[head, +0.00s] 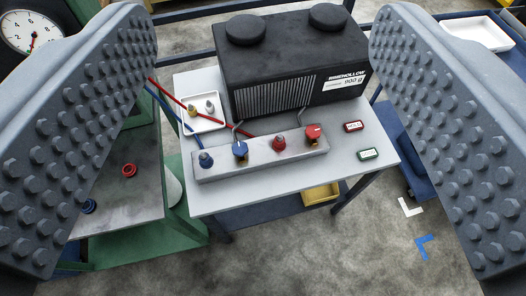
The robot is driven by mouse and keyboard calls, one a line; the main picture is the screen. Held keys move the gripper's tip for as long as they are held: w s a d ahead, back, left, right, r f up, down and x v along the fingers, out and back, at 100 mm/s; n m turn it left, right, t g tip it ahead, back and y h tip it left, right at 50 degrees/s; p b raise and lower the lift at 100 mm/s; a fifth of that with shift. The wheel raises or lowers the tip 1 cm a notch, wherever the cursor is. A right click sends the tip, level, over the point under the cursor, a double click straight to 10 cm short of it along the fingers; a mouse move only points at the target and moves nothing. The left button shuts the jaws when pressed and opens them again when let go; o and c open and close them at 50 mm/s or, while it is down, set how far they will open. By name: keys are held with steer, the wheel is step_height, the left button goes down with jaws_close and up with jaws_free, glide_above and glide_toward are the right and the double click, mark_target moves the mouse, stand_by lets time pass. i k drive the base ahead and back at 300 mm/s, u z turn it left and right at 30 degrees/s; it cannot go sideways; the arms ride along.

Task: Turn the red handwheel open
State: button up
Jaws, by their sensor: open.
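A red handwheel (313,132) with a small white mark sits at the right end of a grey block (262,158) on the trolley top. A matching blue handwheel (240,149) stands left of it on the block. A red fitting with a grey top (280,143) stands between them. A blue fitting (205,159) is at the block's left end. My gripper (262,62) is open and empty, its two studded fingers at the left and right of the picture. The handwheel appears between the fingers, apart from both.
A black ribbed box (290,65) with two round caps stands behind the block. Red (353,126) and green (368,154) tags lie to the right. A green-framed table (125,205) is at left.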

mark_target(313, 132)
steer(key=u, duration=0.1)
steer(key=k, duration=0.4)
steer(key=z, duration=0.8)
steer(key=i, duration=1.25)
steer(key=u, duration=0.6)
